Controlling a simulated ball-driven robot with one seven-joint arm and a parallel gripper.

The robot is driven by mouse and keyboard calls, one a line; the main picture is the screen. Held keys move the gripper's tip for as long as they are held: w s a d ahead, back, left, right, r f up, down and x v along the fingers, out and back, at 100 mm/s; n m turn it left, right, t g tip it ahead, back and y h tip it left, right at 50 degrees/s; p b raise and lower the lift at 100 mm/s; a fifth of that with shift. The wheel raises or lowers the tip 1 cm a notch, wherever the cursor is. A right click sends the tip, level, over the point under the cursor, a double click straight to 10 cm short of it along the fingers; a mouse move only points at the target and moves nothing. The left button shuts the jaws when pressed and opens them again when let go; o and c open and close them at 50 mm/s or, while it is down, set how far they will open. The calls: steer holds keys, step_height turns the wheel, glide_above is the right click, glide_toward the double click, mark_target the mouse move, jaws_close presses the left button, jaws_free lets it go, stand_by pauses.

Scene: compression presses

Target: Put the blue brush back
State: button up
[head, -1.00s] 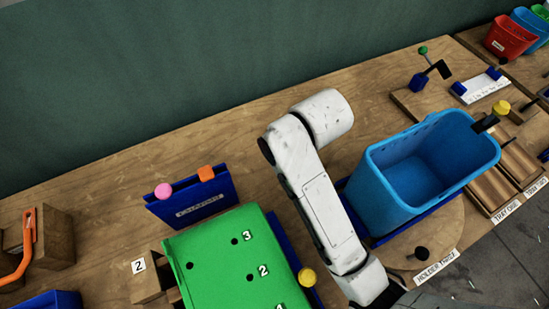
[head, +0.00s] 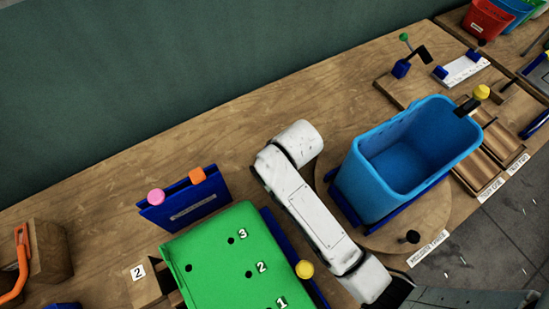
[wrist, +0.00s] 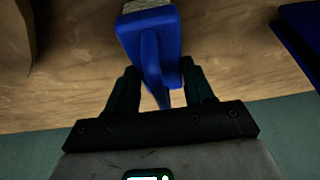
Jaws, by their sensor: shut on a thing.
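In the wrist view the blue brush (wrist: 152,38) has pale bristles at the top edge of the picture. Its blue handle runs down between the two dark fingers of my gripper (wrist: 160,78), which is shut on it. A wooden surface shows behind the brush; I cannot tell whether the brush touches it. In the head view my white arm reaches over the bench, but neither my gripper nor the brush can be made out there.
A blue bucket (head: 400,165) stands on a round wooden base (head: 436,212) right of my arm. A green numbered block (head: 215,262) lies left of it, by a blue stand (head: 186,205) with pink and orange knobs. Open bench (head: 110,185) runs along the green wall.

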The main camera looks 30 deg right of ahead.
steer(key=shift+f, duration=0.1)
steer(key=o, duration=1.4)
steer(key=b+v, duration=0.1)
steer(key=v, duration=1.1)
